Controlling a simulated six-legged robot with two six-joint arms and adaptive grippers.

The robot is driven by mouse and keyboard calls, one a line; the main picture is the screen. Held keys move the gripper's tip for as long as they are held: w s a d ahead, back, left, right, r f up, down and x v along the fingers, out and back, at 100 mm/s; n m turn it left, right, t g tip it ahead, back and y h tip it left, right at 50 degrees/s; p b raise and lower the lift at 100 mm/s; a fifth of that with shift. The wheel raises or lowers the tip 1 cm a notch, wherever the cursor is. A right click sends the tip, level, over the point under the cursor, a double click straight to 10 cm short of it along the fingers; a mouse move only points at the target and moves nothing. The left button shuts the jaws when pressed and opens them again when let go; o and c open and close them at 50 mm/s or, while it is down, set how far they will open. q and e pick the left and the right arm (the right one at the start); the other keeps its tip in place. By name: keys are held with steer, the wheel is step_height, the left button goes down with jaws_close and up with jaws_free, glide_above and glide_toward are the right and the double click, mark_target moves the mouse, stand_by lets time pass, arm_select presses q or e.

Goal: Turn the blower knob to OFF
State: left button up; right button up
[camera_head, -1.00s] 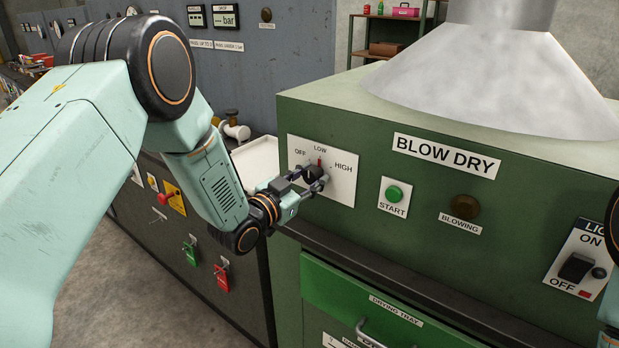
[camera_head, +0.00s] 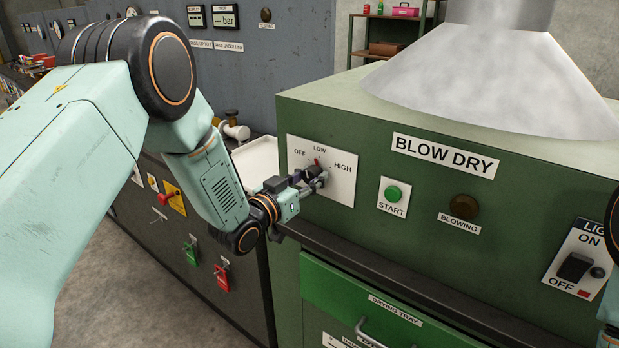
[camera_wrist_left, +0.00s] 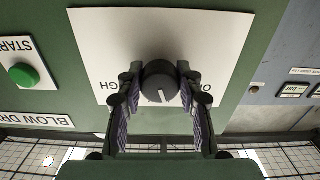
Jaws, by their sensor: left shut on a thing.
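The blower knob (camera_head: 311,171) is a dark round knob on a white plate (camera_head: 345,188) marked OFF, LOW and HIGH, on the green BLOW DRY machine. My left gripper (camera_head: 314,178) is shut on the knob. In the left wrist view, upside down, the two padded fingers (camera_wrist_left: 160,90) sit on either side of the knob (camera_wrist_left: 158,76). Its white pointer line points down and slightly to the OFF side, close to where LOW lies. The LOW label is hidden there by the gripper. My right gripper is out of view.
A green START button (camera_head: 393,194) and a dark BLOWING lamp (camera_head: 464,206) sit right of the plate. A light switch (camera_head: 575,267) is farther right. Below are the drying tray drawer (camera_head: 350,290) and its handle. A white tray (camera_head: 256,160) stands left of the machine.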

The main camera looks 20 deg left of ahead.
arm_select(q)
steer(key=n, duration=0.4)
steer(key=shift+r+n, duration=0.25)
steer(key=shift+n, duration=0.05)
steer(key=shift+w+r+n+p, duration=0.1)
steer(key=shift+n+p, duration=0.2)
steer(key=shift+n, duration=1.5)
steer(key=o, duration=1.2)
steer(key=shift+f, duration=0.2)
steer(key=v, duration=1.2)
steer(key=shift+d, duration=0.1)
